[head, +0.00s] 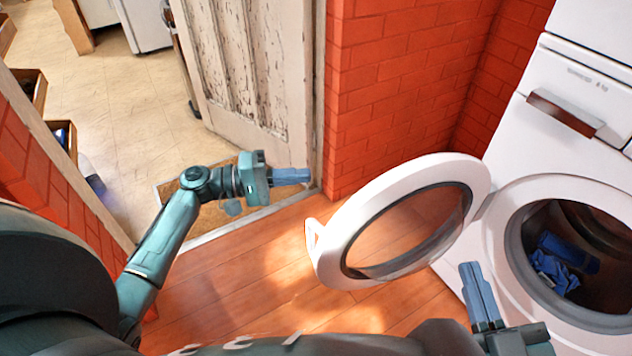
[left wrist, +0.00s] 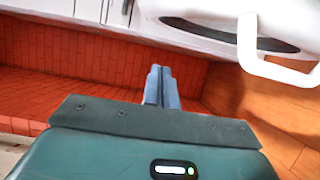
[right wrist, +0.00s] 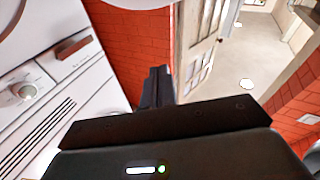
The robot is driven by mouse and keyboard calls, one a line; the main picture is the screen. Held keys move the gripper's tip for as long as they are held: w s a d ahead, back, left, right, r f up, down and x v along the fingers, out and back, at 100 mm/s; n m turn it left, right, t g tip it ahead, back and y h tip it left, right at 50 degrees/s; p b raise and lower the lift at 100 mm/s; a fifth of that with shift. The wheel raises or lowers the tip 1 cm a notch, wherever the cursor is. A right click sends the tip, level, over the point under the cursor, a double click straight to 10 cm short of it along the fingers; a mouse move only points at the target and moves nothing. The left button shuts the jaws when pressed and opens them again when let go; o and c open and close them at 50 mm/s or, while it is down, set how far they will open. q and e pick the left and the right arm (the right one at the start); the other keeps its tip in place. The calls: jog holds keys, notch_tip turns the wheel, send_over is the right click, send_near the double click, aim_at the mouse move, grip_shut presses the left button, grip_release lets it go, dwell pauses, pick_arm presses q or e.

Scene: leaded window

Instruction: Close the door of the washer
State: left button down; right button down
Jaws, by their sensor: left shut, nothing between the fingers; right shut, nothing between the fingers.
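The white washer (head: 500,222) stands at the right in the head view. Its round door (head: 360,218), a white ring with a clear window, stands wide open, swung out to the left of the drum opening. Blue cloth (head: 556,266) lies in the drum. My left gripper (head: 308,175) is shut and empty, left of the door and apart from it. The door with its handle (left wrist: 247,45) shows at the upper right in the left wrist view. My right gripper (head: 468,266) is shut and empty, in front of the washer between the door and the drum opening. It also shows in the right wrist view (right wrist: 158,70).
A red brick wall (head: 400,80) stands behind the washer. A worn white door (head: 250,80) stands open at a doorway behind my left gripper. The wooden floor (head: 240,285) below the washer door is clear.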

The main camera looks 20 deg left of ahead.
pick_arm(q)
jog(key=w+d+b, duration=0.1)
jog(key=d, duration=0.9)
jog(key=shift+d, duration=0.3)
jog(key=shift+s+d, duration=0.1)
